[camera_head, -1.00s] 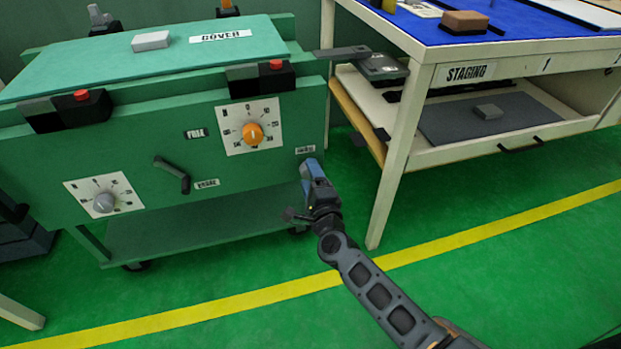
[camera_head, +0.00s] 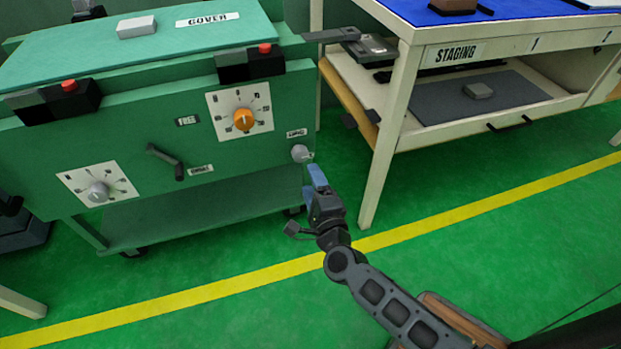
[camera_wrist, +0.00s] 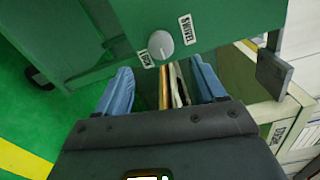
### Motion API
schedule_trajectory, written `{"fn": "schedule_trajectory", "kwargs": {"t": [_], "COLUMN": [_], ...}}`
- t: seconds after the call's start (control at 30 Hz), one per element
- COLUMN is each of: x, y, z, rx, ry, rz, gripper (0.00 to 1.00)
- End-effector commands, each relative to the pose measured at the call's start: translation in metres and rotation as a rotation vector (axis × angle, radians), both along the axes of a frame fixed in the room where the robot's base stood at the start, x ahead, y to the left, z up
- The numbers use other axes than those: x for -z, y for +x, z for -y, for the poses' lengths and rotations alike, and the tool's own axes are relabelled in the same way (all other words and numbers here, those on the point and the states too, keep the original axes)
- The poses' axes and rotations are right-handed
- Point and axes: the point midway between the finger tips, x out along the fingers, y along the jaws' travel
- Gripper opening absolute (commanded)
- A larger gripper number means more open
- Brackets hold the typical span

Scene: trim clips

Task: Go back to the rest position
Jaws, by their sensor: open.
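My gripper (camera_head: 318,177) is open and empty in front of the lower right corner of the green cabinet (camera_head: 110,158). In the wrist view its two blue fingers (camera_wrist: 160,88) stand wide apart with nothing between them touching. A round grey knob (camera_head: 301,153) on the cabinet's right end is just beyond the fingertips. In the wrist view the knob (camera_wrist: 160,45) sits between labels reading LOCK and SWIVEL, apart from the fingers.
A staging table (camera_head: 400,85) with a blue top stands to the right, its open drawer (camera_head: 440,140) holding a grey block (camera_head: 478,90). An orange dial (camera_head: 243,119) and a lever (camera_head: 165,160) are on the cabinet front. The green floor (camera_head: 480,255) in front is clear.

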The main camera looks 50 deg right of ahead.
Motion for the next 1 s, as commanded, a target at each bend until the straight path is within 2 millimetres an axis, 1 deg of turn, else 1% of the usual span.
{"fn": "schedule_trajectory", "kwargs": {"t": [0.43,0.5,0.57,0.67,0.77,0.8,0.87,0.9,0.97,1.0], "x": [0.000,0.000,0.000,-0.003,-0.011,-0.015,-0.023,-0.029,-0.038,-0.045], "y": [0.000,-0.002,-0.009,-0.032,-0.065,-0.080,-0.102,-0.116,-0.137,-0.151], "z": [0.000,-0.002,-0.006,-0.022,-0.045,-0.055,-0.069,-0.078,-0.092,-0.100], "rx": [0.000,-0.004,-0.016,-0.059,-0.126,-0.156,-0.202,-0.231,-0.277,-0.305], "ry": [0.000,-0.008,-0.032,-0.120,-0.261,-0.325,-0.424,-0.492,-0.593,-0.659], "rz": [0.000,-0.007,-0.023,-0.080,-0.164,-0.201,-0.254,-0.289,-0.339,-0.370], "gripper": [0.70,0.70,0.70,0.70,0.70,0.70,0.70,0.70,0.70,0.70]}}
